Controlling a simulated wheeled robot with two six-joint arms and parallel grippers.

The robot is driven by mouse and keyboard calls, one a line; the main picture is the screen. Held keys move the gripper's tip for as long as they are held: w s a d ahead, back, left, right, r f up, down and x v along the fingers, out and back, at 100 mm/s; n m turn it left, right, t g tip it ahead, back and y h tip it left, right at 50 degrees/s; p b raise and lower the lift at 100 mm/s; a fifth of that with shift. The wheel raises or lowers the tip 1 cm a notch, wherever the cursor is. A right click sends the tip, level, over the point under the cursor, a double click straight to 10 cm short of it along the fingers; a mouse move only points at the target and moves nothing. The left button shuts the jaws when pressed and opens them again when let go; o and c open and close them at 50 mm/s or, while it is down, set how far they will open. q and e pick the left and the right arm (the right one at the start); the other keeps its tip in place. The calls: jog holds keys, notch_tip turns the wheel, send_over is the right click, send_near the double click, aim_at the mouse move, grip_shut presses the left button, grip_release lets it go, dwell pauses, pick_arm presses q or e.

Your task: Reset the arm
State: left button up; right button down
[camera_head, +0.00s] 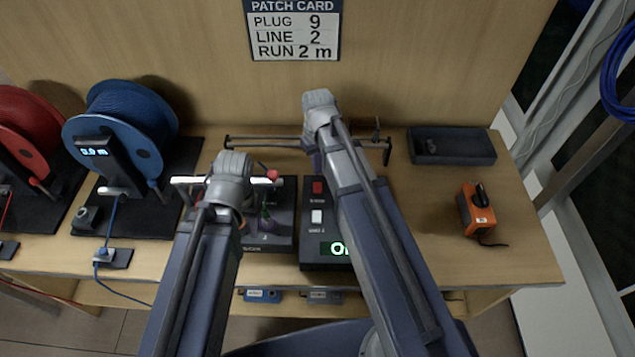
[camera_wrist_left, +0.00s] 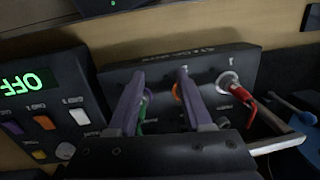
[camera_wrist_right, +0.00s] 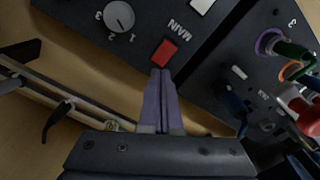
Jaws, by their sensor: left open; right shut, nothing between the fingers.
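My left gripper (camera_wrist_left: 160,75) is open over a dark jack panel (camera_wrist_left: 215,58), its two purple fingers apart. A red plug (camera_wrist_left: 240,90) sits in a jack at the right, clear of the fingers. A green plug shows partly beside the left finger. In the head view the left arm (camera_head: 205,250) reaches over the panel from the bottom. My right gripper (camera_wrist_right: 162,75) is shut and empty, its tips close to the red MAIN switch (camera_wrist_right: 163,53); contact cannot be told. The right arm (camera_head: 370,210) reaches over the switch box (camera_head: 312,262). The left wrist view shows its display (camera_wrist_left: 30,82) as OFF.
A blue cable reel (camera_head: 120,120) and a red reel (camera_head: 20,130) stand at the left. A dark tray (camera_head: 455,158) and an orange tester (camera_head: 476,210) lie at the right. A patch card (camera_head: 294,30) is on the back wall. Bench between switch box and tester is clear.

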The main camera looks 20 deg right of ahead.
pick_arm(q)
jog(key=shift+r+p, duration=0.55)
jog(key=shift+r, duration=0.25)
pick_arm(e)
jog(key=shift+r, duration=0.85)
jog(key=shift+a, duration=0.1)
jog(key=s+a+n+h, duration=0.1)
jog(key=s+a, duration=0.9)
jog(key=s, duration=0.4)
jog(key=shift+s+a, duration=0.15)
pick_arm(q)
jog(key=shift+c, duration=0.2)
